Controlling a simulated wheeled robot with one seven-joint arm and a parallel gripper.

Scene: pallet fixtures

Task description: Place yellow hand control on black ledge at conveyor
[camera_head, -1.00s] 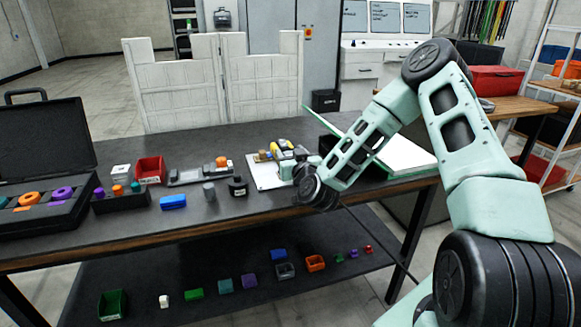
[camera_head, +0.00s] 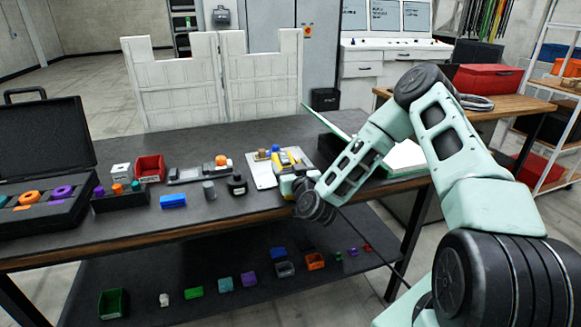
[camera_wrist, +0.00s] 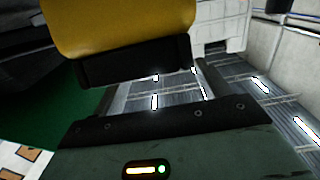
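Whether the hand control touches the clipboard is not clear. I cannot make out a black ledge or a conveyor for certain.
A black bottle (camera_head: 237,185), a red bin (camera_head: 150,168) and a blue block (camera_head: 173,201) are to the left. White slatted panels (camera_head: 180,90) stand behind the table.

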